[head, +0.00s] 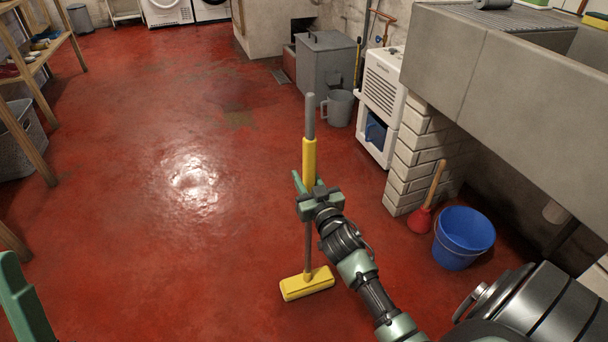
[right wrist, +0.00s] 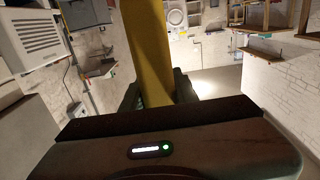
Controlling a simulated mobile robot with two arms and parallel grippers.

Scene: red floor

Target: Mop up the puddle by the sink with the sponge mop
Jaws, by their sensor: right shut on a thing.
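The sponge mop (head: 309,160) stands nearly upright, with a grey pole, a yellow sleeve and a yellow sponge head (head: 307,283) at or just above the floor; I cannot tell if it touches. My right gripper (head: 312,196) is shut around the pole near the lower end of the yellow sleeve. In the right wrist view the yellow sleeve (right wrist: 150,50) rises between the fingers. A bright glossy patch (head: 192,180) lies on the red floor left of the mop; I cannot tell whether it is the puddle or lamp glare. The sink (head: 520,80) is at upper right.
A blue bucket (head: 463,238) and a red plunger (head: 420,218) stand below the sink beside a white brick pier (head: 410,165). A white dehumidifier-like unit (head: 381,105), a grey watering can (head: 339,107) and a grey box (head: 325,75) stand behind. The floor at left and centre is clear.

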